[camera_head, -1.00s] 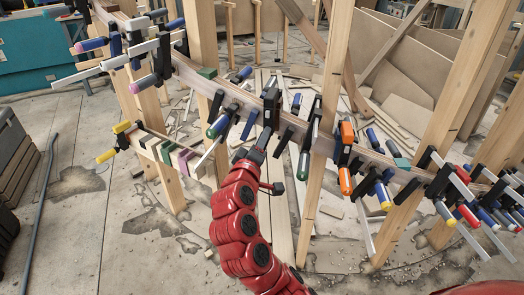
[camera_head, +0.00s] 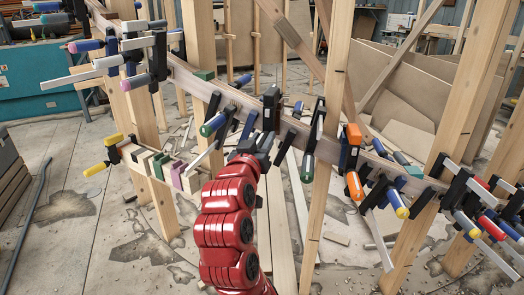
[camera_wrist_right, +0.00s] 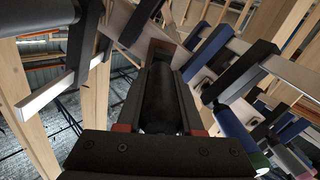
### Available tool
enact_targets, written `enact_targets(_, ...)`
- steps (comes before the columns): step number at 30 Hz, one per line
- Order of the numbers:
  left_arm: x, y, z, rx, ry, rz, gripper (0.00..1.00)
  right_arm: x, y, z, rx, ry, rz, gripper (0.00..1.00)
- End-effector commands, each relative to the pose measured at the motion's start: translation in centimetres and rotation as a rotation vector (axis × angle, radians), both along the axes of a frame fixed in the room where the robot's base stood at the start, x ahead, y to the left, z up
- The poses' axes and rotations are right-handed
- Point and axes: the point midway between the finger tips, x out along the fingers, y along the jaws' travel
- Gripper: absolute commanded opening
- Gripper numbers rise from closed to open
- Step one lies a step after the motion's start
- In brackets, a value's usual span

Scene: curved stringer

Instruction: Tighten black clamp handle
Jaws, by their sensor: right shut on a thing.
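My right gripper (camera_head: 262,143), on the red arm, reaches up to a black clamp (camera_head: 270,106) on the curved wooden stringer (camera_head: 237,98). In the right wrist view, a dark cylindrical handle (camera_wrist_right: 160,97) lies lengthwise between the two fingers, and my right gripper (camera_wrist_right: 160,88) is shut on it. In the head view, the gripper hides this handle. My left gripper is not in view.
Clamps with green and blue handles (camera_head: 212,124) sit close on the left. A green-handled clamp (camera_head: 308,165) and an orange one (camera_head: 354,184) are on the right. Upright wooden posts (camera_head: 325,130) flank the arm. Offcuts and boards litter the floor.

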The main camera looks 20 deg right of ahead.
Motion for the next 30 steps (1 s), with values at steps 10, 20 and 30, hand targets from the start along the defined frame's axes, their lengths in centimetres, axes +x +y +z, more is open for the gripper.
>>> enact_targets(10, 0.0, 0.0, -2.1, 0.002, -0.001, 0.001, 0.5, 0.0, 0.0, -0.2, 0.136, -0.087, 0.0, 0.0)
enact_targets(20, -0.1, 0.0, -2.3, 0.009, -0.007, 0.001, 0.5, 0.0, -0.1, -0.1, 0.167, -0.107, -0.001, 0.0)
enact_targets(30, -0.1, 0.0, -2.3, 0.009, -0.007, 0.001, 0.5, 0.0, -0.1, -0.1, 0.166, -0.107, -0.001, 0.46)
